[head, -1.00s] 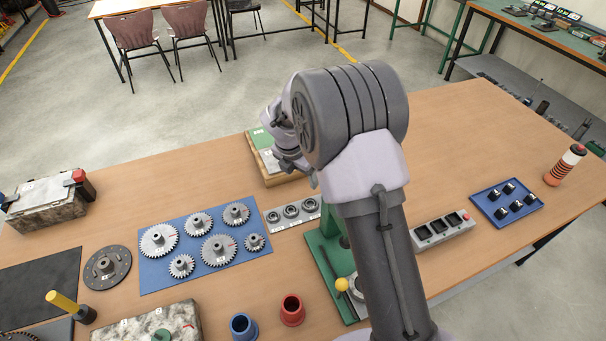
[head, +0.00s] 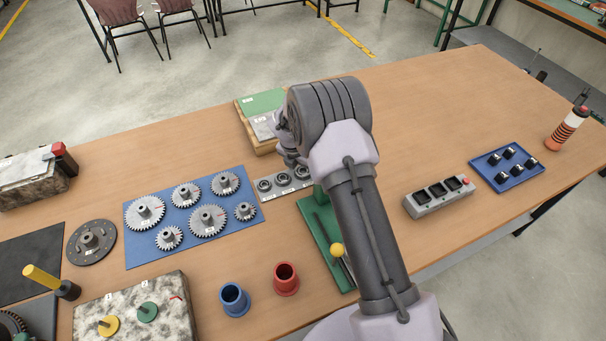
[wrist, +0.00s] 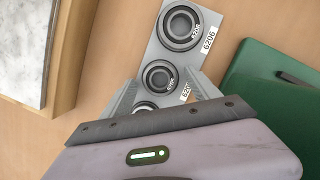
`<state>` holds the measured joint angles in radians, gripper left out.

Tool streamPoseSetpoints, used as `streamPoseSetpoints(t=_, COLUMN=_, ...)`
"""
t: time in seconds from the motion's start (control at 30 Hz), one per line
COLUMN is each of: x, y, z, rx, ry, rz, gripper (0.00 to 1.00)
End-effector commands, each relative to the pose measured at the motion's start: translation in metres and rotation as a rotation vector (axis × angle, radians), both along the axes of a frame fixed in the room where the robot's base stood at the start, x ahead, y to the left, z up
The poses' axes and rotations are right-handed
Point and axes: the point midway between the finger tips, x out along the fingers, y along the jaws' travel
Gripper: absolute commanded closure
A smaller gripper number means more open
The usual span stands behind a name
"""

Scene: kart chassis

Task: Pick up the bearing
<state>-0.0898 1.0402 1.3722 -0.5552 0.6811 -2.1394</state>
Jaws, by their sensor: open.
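Several round bearings lie in a row on a grey plate (head: 271,196) on the table. In the wrist view, a top bearing (wrist: 181,28) is fully visible on the plate (wrist: 206,62). A middle bearing (wrist: 160,76) shows below it, and another bearing (wrist: 145,105) is partly hidden by my gripper body. My gripper (wrist: 160,84) is open and empty above the plate, its fingers on either side of the row near the middle and lower bearings. Whether it touches the plate cannot be told. In the head view, my arm hides the gripper.
A blue mat (head: 232,237) with several gears lies left of the plate. A green press base (head: 313,222) stands close on its right. A wooden box with green and grey panels (head: 262,102) is behind. Red (head: 286,279) and blue (head: 234,299) cups stand in front.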

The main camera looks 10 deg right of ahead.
Motion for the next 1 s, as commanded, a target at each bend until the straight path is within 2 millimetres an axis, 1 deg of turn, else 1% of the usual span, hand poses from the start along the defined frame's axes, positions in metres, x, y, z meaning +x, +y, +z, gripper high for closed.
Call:
streamPoseSetpoints(t=0.07, x=0.000, y=0.000, z=0.001, rx=0.000, ry=0.000, rz=0.000, gripper=0.30)
streamPoseSetpoints(t=0.1, x=0.000, y=0.000, z=0.001, rx=0.000, ry=0.000, rz=0.000, gripper=0.33)
streamPoseSetpoints(t=0.17, x=0.000, y=0.000, z=0.001, rx=0.000, ry=0.000, rz=0.000, gripper=0.45)
streamPoseSetpoints(t=0.2, x=0.000, y=0.000, z=0.001, rx=0.000, ry=0.000, rz=0.000, gripper=0.53)
streamPoseSetpoints(t=0.27, x=0.000, y=0.000, z=0.001, rx=0.000, ry=0.000, rz=0.000, gripper=0.65)
streamPoseSetpoints(t=0.3, x=0.000, y=0.000, z=0.001, rx=0.000, ry=0.000, rz=0.000, gripper=0.73)
streamPoseSetpoints(t=0.43, x=0.000, y=0.000, z=0.001, rx=0.000, ry=0.000, rz=0.000, gripper=0.98)
streamPoseSetpoints(t=0.47, x=0.000, y=0.000, z=0.002, rx=0.001, ry=-0.001, rz=0.000, gripper=1.00)
streamPoseSetpoints(t=0.63, x=0.000, y=0.000, z=0.002, rx=0.000, ry=-0.001, rz=0.000, gripper=1.00)
streamPoseSetpoints(t=0.67, x=0.000, y=0.000, z=0.004, rx=0.000, ry=-0.001, rz=0.000, gripper=1.00)
streamPoseSetpoints(t=0.73, x=0.001, y=0.000, z=0.014, rx=0.000, ry=-0.003, rz=0.001, gripper=1.00)
streamPoseSetpoints(t=0.77, x=0.001, y=0.000, z=0.022, rx=0.000, ry=-0.003, rz=0.000, gripper=1.00)
streamPoseSetpoints(t=0.87, x=0.001, y=0.000, z=0.056, rx=0.001, ry=-0.005, rz=0.000, gripper=1.00)
streamPoseSetpoints(t=0.9, x=0.001, y=0.000, z=0.072, rx=0.001, ry=-0.005, rz=-0.001, gripper=1.00)
streamPoseSetpoints(t=0.97, x=0.001, y=0.000, z=0.095, rx=0.000, ry=-0.004, rz=0.000, gripper=1.00)
streamPoseSetpoints(t=1.0, x=0.001, y=0.000, z=0.109, rx=0.000, ry=-0.005, rz=-0.001, gripper=1.00)
